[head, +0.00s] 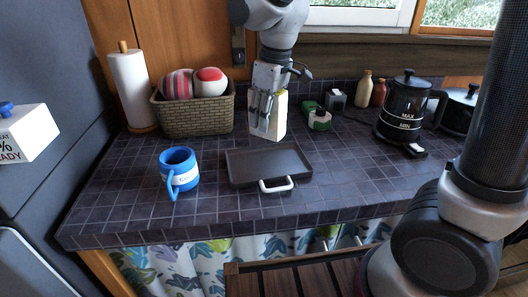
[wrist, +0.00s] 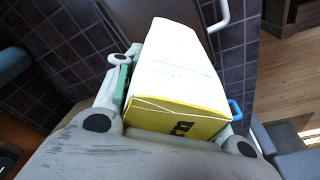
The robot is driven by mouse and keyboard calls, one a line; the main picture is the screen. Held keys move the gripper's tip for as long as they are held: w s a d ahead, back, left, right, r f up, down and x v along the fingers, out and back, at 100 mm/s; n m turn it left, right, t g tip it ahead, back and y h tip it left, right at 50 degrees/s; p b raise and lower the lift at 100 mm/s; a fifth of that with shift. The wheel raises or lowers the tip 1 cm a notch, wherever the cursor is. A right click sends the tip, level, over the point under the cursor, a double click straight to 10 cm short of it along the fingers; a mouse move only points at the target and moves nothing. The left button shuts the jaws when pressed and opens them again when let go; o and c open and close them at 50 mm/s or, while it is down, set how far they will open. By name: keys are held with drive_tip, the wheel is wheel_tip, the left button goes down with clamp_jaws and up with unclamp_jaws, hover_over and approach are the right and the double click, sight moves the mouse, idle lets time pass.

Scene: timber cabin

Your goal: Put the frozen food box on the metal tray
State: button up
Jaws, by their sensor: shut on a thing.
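The frozen food box (head: 280,116) is white with yellow and is held upright by my gripper (head: 263,113). In the wrist view the box (wrist: 175,75) shows a large white face and a yellow end between the fingers. My gripper is shut on it. The dark metal tray (head: 268,163) with a white handle lies empty on the tiled counter, just below and in front of the box in the head view. The handle also shows in the wrist view (wrist: 220,16). Whether the box is over the tray's back edge is hard to tell.
A blue mug (head: 178,170) stands left of the tray on the counter (head: 120,205). A wicker basket (head: 193,116), paper towel roll (head: 131,88), green item (head: 319,119) and black kettle (head: 404,108) stand behind and to the sides. Counter right of the tray is clear.

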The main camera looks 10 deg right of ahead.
drive_tip(key=f, duration=0.5)
drive_tip(key=shift+w+f, duration=0.25)
drive_tip(key=shift+f, duration=2.25)
drive_tip(key=shift+f, duration=0.15)
drive_tip(key=o, duration=1.2)
drive_tip(key=shift+o, duration=0.2)
